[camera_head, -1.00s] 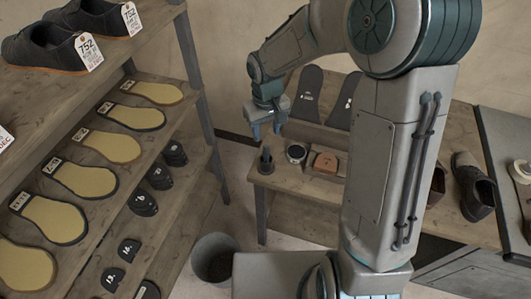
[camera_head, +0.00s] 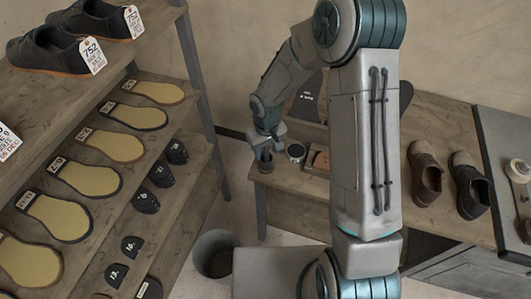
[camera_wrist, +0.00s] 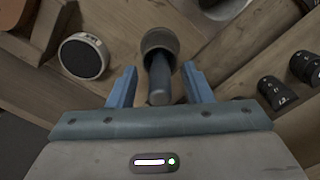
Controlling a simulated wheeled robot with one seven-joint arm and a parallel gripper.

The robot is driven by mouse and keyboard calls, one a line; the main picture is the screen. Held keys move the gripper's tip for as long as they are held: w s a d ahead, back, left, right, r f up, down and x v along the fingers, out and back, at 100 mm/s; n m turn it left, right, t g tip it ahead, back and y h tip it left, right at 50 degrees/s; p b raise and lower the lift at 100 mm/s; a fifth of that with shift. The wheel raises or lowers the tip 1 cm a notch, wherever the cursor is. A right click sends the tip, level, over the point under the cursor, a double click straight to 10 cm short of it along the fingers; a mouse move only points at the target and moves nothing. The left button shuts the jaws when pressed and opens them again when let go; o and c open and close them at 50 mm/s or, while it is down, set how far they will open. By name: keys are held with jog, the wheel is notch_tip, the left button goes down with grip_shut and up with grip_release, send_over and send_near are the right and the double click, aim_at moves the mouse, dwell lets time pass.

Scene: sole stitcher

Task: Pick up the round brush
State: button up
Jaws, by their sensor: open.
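The round brush (camera_head: 266,165) is a small dark upright piece near the left end of the workbench in the head view. In the wrist view the brush (camera_wrist: 158,42) shows a dark round base and a narrower handle pointing toward the camera. My gripper (camera_head: 265,150) is right above it in the head view, hiding its upper part. In the wrist view my gripper (camera_wrist: 159,75) is open, with one blue finger on each side of the handle. A gap shows on both sides, so the fingers look apart from it.
A round tin (camera_head: 296,151) stands close to the right of the brush, and a brown block (camera_head: 321,160) lies beyond it. Dark shoes (camera_head: 468,185) stand farther right on the bench (camera_head: 290,185). A shelf with soles (camera_head: 110,145) is at left; a bin (camera_head: 215,254) stands on the floor.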

grip_shut()
jog(key=shift+r, duration=0.1)
jog(key=shift+r, duration=0.45)
notch_tip(320, 180, up, 3)
jog(key=shift+r+b, duration=0.1)
jog(key=shift+b, duration=0.55)
jog(key=d+r, duration=0.3)
jog(key=d, duration=0.2)
jog(key=s+d+r+b, duration=0.1)
jog(key=d+r, duration=0.2)
jog(key=d, duration=0.3)
jog(key=shift+s+d+r, duration=0.15)
jog(key=shift+d+r, duration=0.15)
jog(key=shift+r, duration=0.05)
